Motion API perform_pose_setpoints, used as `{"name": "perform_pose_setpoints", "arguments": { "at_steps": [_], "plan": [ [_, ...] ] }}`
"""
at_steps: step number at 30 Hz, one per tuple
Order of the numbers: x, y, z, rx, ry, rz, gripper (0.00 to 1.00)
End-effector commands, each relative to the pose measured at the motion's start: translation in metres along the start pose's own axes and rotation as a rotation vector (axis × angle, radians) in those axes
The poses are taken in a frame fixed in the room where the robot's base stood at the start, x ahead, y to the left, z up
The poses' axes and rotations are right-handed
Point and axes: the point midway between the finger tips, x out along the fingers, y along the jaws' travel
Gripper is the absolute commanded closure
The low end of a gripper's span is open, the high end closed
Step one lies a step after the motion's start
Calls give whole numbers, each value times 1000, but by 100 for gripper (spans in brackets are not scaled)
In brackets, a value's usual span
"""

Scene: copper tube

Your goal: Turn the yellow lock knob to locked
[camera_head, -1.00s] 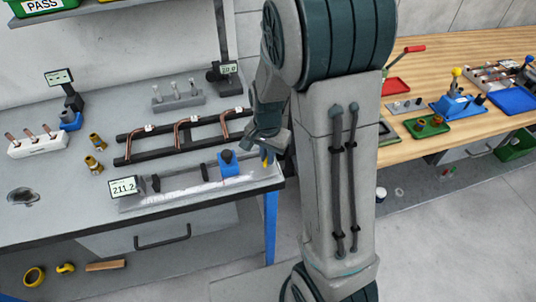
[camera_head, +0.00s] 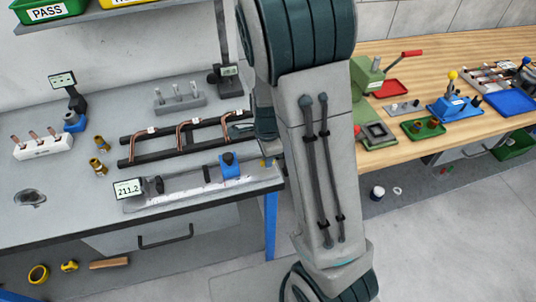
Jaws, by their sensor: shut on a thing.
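A measuring rail (camera_head: 185,192) lies along the front of the grey bench, with a display reading 211.2 (camera_head: 128,188) at its left end. A blue slider (camera_head: 228,166) with a dark knob on top sits on the rail near its right end. The yellow lock knob (camera_head: 265,162) shows as a small yellow bit right of the slider, mostly hidden. My gripper (camera_head: 265,150) is directly at the yellow knob, pointing down, and is shut on it. My own arm hides much of the gripper and the fingertips are hard to make out. The knob's turned angle cannot be told.
A black rack with bent copper tubes (camera_head: 184,138) stands just behind the rail. A grey block with pins (camera_head: 180,100) and a display stand (camera_head: 226,80) are further back. Brass fittings (camera_head: 98,160) lie at left. The wooden bench (camera_head: 430,50) at right holds several fixtures.

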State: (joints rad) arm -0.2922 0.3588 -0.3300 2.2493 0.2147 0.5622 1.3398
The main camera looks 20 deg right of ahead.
Motion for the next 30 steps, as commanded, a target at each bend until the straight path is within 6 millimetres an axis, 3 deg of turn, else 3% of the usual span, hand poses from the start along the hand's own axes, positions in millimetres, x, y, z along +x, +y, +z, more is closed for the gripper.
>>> {"name": "perform_pose_setpoints", "arguments": {
  "at_steps": [19, 20, 21, 30],
  "plan": [
    [-1, -1, 0, 48, -1, -4, 100],
    [-1, -1, 0, 48, -1, -4, 83],
    [-1, -1, 0, 48, -1, -4, 72],
    [-1, -1, 0, 46, 0, -2, 69]
  ]
}}
